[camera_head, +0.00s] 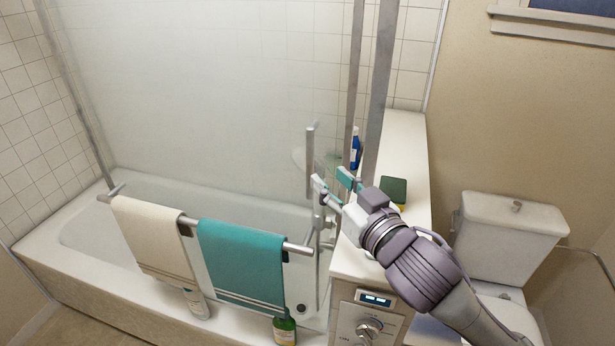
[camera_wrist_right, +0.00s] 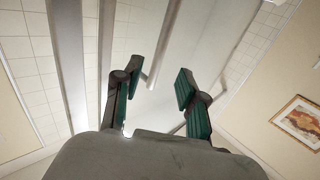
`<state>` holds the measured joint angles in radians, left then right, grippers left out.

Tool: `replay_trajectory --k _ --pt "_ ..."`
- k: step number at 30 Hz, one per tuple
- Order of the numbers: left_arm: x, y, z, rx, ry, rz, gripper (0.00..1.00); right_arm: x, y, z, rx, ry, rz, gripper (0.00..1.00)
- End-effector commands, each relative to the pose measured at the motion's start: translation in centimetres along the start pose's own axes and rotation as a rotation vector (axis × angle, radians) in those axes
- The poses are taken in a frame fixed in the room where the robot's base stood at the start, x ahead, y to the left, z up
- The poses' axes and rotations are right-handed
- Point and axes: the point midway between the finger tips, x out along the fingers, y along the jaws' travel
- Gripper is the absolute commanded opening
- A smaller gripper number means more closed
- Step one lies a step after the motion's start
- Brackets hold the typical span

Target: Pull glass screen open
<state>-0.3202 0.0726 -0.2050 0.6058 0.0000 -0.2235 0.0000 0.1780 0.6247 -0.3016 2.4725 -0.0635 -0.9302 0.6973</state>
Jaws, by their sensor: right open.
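The glass screen (camera_head: 200,85) is a large frosted pane standing along the tub, with metal edge posts at its right. A vertical metal bar handle (camera_head: 310,150) is near the pane's right edge. My right gripper (camera_head: 332,180) is open beside the lower part of the handle, its teal-padded fingers apart. In the right wrist view, the handle (camera_wrist_right: 164,45) runs down into the gap between the open fingers of my right gripper (camera_wrist_right: 157,84); I cannot tell whether they touch it. My left gripper is not in view.
A towel rail carries a cream towel (camera_head: 150,235) and a teal towel (camera_head: 243,262) in front of the tub (camera_head: 45,240). A blue bottle (camera_head: 355,150) and a green sponge (camera_head: 394,188) are on the white ledge (camera_head: 408,140). A toilet (camera_head: 510,225) stands at the right.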

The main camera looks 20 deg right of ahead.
Motion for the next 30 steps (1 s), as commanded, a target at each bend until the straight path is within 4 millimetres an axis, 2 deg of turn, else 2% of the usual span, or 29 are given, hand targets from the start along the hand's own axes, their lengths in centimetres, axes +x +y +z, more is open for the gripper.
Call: replay_trajectory --k 1,3,6,8,9,10,15,18,24,30 --pt "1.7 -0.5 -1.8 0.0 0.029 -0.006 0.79 0.2 0.0 0.6 -0.004 0.006 -0.001 0.41" --pt "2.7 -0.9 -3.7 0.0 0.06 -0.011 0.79 0.4 -0.1 0.6 -0.006 0.004 -0.003 0.41" --pt "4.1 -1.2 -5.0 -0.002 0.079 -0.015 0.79 0.6 -0.1 0.6 -0.012 0.001 -0.004 0.41" --pt "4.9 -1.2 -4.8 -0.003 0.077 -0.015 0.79 0.6 -0.2 0.6 -0.016 -0.001 -0.006 0.41" --pt "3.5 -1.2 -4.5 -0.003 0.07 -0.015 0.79 1.5 -0.2 -0.2 -0.012 -0.008 -0.004 0.41" --pt "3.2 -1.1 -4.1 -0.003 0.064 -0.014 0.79 2.1 -0.2 -0.3 -0.012 -0.009 -0.005 0.41" --pt "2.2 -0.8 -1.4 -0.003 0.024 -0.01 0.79 5.2 -0.2 -0.3 -0.012 -0.008 -0.005 0.41" --pt "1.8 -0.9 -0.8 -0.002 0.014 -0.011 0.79 6.7 -0.2 -0.3 -0.013 -0.007 -0.004 0.41" --pt "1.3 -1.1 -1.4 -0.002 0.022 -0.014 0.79 8.6 -0.2 -0.1 -0.012 -0.008 -0.005 0.41" --pt "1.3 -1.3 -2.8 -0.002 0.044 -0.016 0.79 8.9 -0.3 0.1 -0.013 -0.007 -0.006 0.41"
